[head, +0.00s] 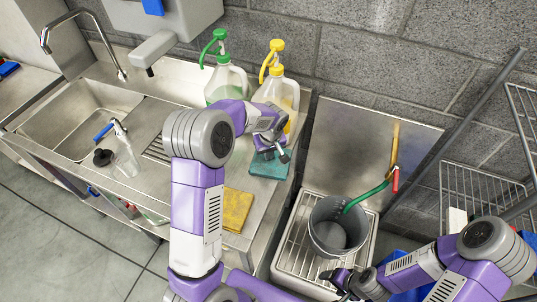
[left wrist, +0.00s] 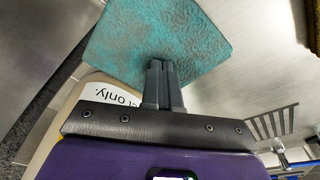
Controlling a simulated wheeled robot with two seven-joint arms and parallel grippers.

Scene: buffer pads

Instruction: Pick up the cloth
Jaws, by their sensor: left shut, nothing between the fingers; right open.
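A teal cloth (head: 268,168) lies flat on the steel counter, below the jugs in the head view. A yellow cloth (head: 236,210) lies nearer the counter's front edge. My left gripper (head: 283,156) is at the teal cloth, its fingers shut and empty. In the left wrist view the shut fingertips (left wrist: 159,65) overlap the near part of the teal cloth (left wrist: 150,30); whether they touch it I cannot tell. My right gripper (head: 340,278) is open and empty, low beside the bucket, away from both cloths.
A green-pump jug (head: 224,80) and a yellow-pump jug (head: 276,95) stand behind my left arm. A sink (head: 78,118) is at left. A grey bucket (head: 335,230) with a green hose stands on a grate at right. A wire rack (head: 475,190) is at far right.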

